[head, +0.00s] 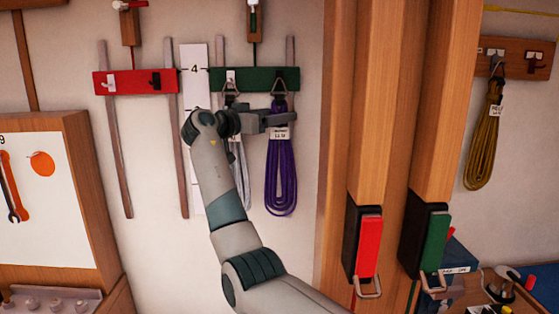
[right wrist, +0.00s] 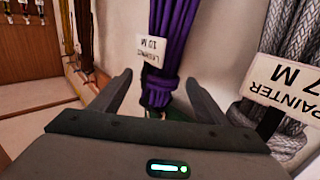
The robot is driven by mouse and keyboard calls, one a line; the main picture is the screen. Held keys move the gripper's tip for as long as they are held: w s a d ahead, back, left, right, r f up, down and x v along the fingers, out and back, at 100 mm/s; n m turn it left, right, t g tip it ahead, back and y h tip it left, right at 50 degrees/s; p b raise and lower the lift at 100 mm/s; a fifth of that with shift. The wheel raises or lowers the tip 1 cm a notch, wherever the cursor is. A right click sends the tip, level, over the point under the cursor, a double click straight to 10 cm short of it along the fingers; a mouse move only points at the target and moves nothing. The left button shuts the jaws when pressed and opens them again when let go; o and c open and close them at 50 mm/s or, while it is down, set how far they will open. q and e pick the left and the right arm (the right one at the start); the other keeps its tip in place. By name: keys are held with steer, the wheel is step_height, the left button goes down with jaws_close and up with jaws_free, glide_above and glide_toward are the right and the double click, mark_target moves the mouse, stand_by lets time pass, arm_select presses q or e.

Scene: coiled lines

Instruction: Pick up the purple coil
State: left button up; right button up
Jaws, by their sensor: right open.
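The purple coil (head: 281,185) hangs from the right hook of a green wall board (head: 262,79), with a white tag near its top. In the right wrist view, the purple coil (right wrist: 176,35) appears upside down, its wrapped neck between and beyond my fingertips. My right gripper (head: 285,120) reaches in from the left at the height of the tag. In the right wrist view my right gripper (right wrist: 160,80) has its fingers spread, one on each side of the coil's neck; contact cannot be told. My left gripper is not in view.
A grey-white coil (right wrist: 295,45) tagged "PAINTER 7 M" hangs close beside the purple one, partly behind my arm in the head view. A red board (head: 135,82) is to the left. Wooden posts (head: 358,100) stand to the right, with a yellow coil (head: 483,140) beyond.

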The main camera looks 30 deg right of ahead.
steer(key=shift+c, duration=0.4)
jaws_close()
steer(key=shift+r, duration=0.1)
steer(key=shift+r, duration=0.1)
steer(key=shift+r+b, duration=0.6)
steer(key=shift+b, duration=0.25)
steer(key=s+a+b, duration=0.8)
steer(key=s+a, duration=0.1)
steer(key=s, duration=0.6)
steer(key=shift+s+a, duration=0.2)
